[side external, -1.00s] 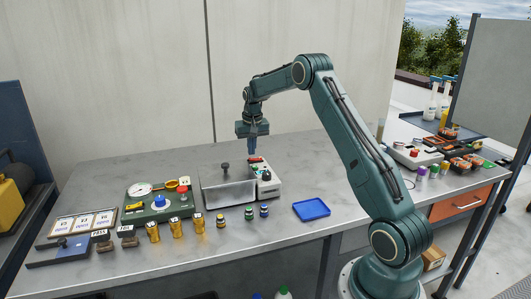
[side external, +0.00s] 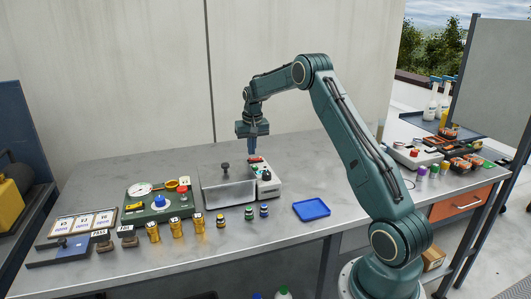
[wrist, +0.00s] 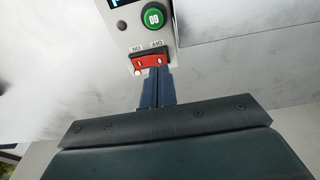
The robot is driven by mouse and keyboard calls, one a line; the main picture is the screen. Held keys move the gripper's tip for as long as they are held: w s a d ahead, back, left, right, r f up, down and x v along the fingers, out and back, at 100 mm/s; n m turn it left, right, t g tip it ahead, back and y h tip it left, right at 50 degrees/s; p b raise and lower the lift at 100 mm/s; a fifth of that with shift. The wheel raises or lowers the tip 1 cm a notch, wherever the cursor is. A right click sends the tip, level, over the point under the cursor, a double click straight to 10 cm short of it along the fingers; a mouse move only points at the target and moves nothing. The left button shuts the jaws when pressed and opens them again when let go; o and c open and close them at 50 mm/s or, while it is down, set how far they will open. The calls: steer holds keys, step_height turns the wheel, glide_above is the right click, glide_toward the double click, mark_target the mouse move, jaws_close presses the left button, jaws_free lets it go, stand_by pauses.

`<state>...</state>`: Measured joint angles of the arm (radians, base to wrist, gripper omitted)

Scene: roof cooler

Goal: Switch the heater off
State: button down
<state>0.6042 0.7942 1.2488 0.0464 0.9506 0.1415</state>
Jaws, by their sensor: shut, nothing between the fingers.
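The heater's control box (side external: 270,186) is pale grey and stands at the right end of a metal tank (side external: 228,190). Its red rocker switch (wrist: 150,61) shows in the wrist view, with upside-down labels reading ON at left and OFF at right. A small pale lamp (wrist: 138,72) by the switch's left end looks bright. A green button (wrist: 154,17) sits above the switch. My gripper (wrist: 158,72) is shut and empty, its fingertips at the OFF half of the switch; I cannot tell whether they touch it. The rocker's tilt is unclear.
A green panel (side external: 134,213) with a dial and blue knob stands left of the tank. Several gold cylinders (side external: 176,229) and small bottles (side external: 249,213) line the front. A blue tray (side external: 312,208) lies to the right, with bare table around it.

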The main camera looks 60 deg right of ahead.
steer(key=shift+f, duration=0.9)
stand_by(1.3)
steer(key=shift+r, duration=0.1)
step_height(320, 180, up, 7)
stand_by(1.1)
steer(key=s+a+r+n+t, duration=0.1)
steer(key=s+a+r, duration=0.35)
steer(key=a, duration=0.25)
steer(key=s+a+r+n, duration=0.25)
steer(key=a+r, duration=0.25)
steer(key=a, duration=0.3)
steer(key=s+a+r+n+t, duration=0.1)
steer(key=s+a+r, duration=0.35)
steer(key=a, duration=0.25)
steer(key=s+a+f+n+t, duration=0.1)
steer(key=s+a+n, duration=0.1)
steer(key=s+a, duration=0.4)
steer(key=s+a+f+n+t+y, duration=0.1)
steer(key=s+a, duration=0.6)
steer(key=s, duration=0.7)
steer(key=shift+f+n, duration=0.6)
steer(key=shift+n, duration=0.15)
